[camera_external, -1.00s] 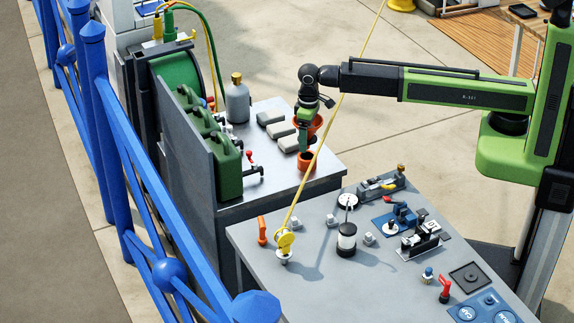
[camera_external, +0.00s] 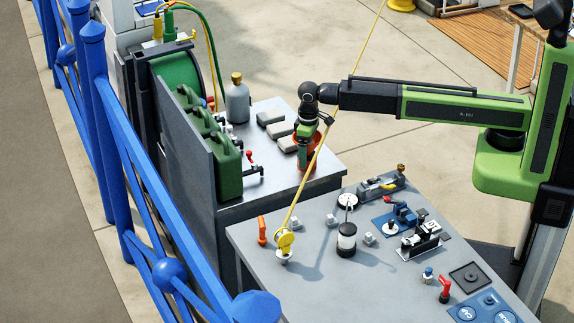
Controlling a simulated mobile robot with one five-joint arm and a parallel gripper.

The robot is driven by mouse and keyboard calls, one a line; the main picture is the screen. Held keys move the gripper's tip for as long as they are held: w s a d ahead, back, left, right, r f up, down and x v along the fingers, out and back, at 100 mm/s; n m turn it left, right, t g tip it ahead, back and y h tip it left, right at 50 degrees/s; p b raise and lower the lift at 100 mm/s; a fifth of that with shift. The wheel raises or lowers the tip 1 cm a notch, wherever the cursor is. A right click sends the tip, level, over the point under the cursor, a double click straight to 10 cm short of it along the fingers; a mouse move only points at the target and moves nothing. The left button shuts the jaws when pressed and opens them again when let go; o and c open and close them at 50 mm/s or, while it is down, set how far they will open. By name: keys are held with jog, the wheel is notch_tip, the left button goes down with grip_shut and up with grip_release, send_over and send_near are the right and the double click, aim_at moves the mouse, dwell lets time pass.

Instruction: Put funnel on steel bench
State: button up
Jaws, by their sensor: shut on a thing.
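The orange funnel (camera_external: 314,141) is at my gripper (camera_external: 303,158), over the front right part of the steel bench (camera_external: 262,192). My gripper points down and is shut on the funnel, partly covering it. The funnel is low, at or just above the bench top. I cannot tell whether it touches the bench.
Grey blocks (camera_external: 270,118) and a grey bottle (camera_external: 237,100) stand on the bench, left of and behind my gripper. Green jerrycans (camera_external: 226,165) line its left side. A yellow rope (camera_external: 322,142) slants past my gripper. A grey console (camera_external: 320,262) stands in front.

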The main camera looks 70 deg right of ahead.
jog(key=shift+f, duration=0.1)
jog(key=o, duration=1.3)
notch_tip(320, 180, up, 18)
jog(key=p, duration=1.7)
jog(key=shift+m, duration=0.4)
jog(key=d, duration=0.1)
jog(key=d+f+b, duration=0.1)
jog(key=d, duration=0.1)
jog(key=s+d+f, duration=0.1)
jog(key=shift+s+d+f, duration=0.1)
jog(key=shift+d+f, duration=0.05)
jog(key=shift+d, duration=0.05)
jog(key=s+d+f+b, duration=0.1)
jog(key=s+d, duration=0.3)
jog(key=s, duration=0.3)
jog(key=s+d+b, duration=0.1)
jog(key=s+d, duration=0.3)
jog(key=s, duration=0.2)
jog(key=shift+s+f+n, duration=0.35)
jog(key=shift+s+n, duration=0.05)
